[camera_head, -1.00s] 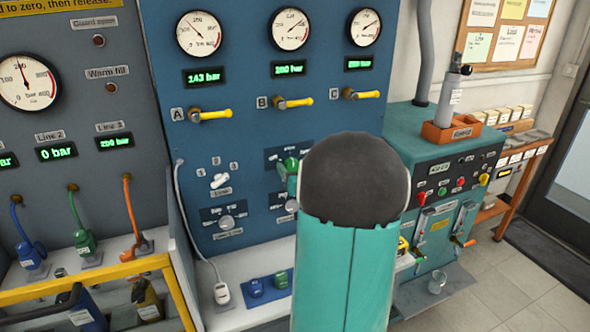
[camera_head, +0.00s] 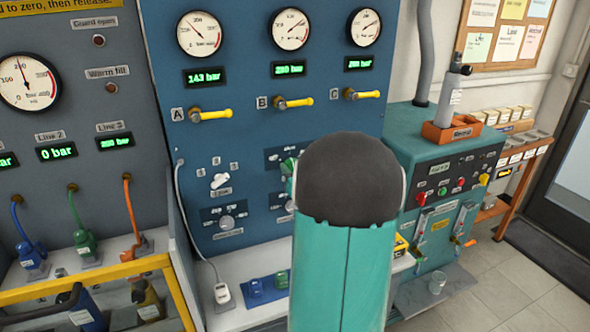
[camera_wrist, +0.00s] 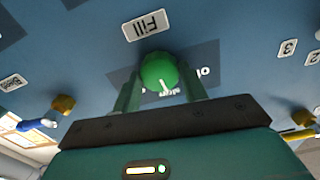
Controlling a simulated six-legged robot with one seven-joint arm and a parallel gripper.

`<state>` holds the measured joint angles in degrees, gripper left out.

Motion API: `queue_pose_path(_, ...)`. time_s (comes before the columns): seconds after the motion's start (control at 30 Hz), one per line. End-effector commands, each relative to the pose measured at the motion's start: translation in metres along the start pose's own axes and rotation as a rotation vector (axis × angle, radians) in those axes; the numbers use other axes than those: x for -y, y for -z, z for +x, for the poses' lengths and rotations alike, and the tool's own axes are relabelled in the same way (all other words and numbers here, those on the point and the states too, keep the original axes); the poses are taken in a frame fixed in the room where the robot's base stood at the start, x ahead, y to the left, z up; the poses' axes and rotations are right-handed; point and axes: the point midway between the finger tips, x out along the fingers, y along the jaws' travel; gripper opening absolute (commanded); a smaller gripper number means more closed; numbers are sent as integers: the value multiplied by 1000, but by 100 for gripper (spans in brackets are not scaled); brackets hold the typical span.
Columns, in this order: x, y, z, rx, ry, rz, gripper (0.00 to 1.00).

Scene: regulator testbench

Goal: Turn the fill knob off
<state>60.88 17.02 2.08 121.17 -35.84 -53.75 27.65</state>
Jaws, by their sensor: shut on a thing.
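The fill knob (camera_wrist: 160,72) is a round green knob with a white pointer line, under a tilted "Fill" label (camera_wrist: 146,25) in the wrist view. My gripper (camera_wrist: 160,84) has one finger on each side of the knob and is shut on it. The plate behind the knob is partly covered, so most of its position marks cannot be read. In the head view my arm hides most of the knob area; only a bit of green shows at the arm's left edge.
The blue panel (camera_head: 160,130) carries gauges, displays and yellow lever valves (camera_head: 212,114) above. White-handled knobs (camera_head: 220,181) sit to the left. A grey-white cable with a plug (camera_head: 222,293) hangs at the panel's left. A green bench unit (camera_head: 440,165) stands to the right.

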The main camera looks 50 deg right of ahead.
Motion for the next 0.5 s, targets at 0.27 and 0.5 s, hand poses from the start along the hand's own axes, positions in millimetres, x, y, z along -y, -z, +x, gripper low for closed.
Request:
queue_pose_path(0.27,2,0,0,0,3,-212,20)
queue_pose_path(0.5,2,-1,0,1,1,-440,20)
